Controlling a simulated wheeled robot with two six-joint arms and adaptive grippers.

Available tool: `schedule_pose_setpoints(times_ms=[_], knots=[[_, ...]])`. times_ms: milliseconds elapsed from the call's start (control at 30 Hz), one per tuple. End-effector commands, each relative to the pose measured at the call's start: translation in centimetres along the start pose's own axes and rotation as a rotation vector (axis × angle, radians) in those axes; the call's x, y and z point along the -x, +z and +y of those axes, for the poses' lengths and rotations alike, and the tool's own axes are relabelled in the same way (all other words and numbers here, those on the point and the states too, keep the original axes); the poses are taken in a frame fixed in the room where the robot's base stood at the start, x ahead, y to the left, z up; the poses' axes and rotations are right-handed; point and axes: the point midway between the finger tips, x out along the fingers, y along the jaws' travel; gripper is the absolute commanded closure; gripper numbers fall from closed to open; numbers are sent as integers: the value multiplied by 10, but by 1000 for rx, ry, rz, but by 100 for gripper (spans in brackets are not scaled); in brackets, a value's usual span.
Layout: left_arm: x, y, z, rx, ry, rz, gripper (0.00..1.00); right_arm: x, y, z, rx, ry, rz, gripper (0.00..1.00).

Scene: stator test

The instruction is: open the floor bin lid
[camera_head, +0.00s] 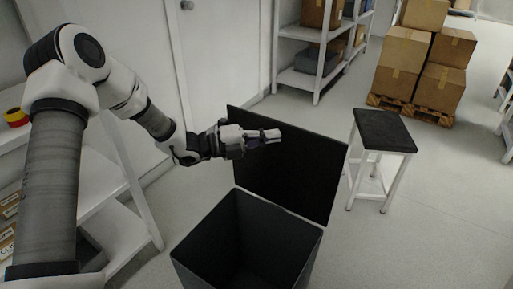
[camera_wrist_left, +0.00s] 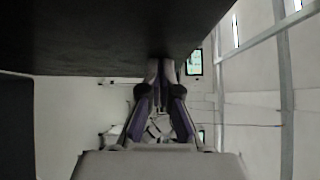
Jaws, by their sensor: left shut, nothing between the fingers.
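The floor bin (camera_head: 245,240) is a dark open-topped box at the bottom middle of the head view. Its lid (camera_head: 300,180) stands raised, roughly upright, along the bin's far edge, and the bin's dark inside shows. My left gripper (camera_head: 272,135) is shut and empty, in front of the upper part of the lid in the head view. In the left wrist view a dark flat surface, which looks like the lid (camera_wrist_left: 110,38), fills the top, and the closed fingertips (camera_wrist_left: 161,66) are close to it. I cannot tell whether they touch. My right gripper is not in view.
A white shelf (camera_head: 85,185) stands left of the bin, with a tape roll (camera_head: 16,117). A black-topped stool (camera_head: 383,130) stands right of the lid. Boxes on a pallet (camera_head: 425,112) and a shelf rack (camera_head: 300,82) are behind.

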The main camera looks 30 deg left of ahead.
Motion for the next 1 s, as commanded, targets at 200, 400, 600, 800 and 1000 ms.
schedule_pose_setpoints(times_ms=[200,400,600,800,1000], knots=[[-19,19,1,-4,-2,1,100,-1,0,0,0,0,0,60],[-25,25,0,-3,-5,1,100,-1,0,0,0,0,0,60],[-26,26,0,-3,-6,0,100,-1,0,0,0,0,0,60],[-26,26,0,-3,-6,0,100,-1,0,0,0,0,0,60],[-17,24,-4,-2,-7,-1,100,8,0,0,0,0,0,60]])
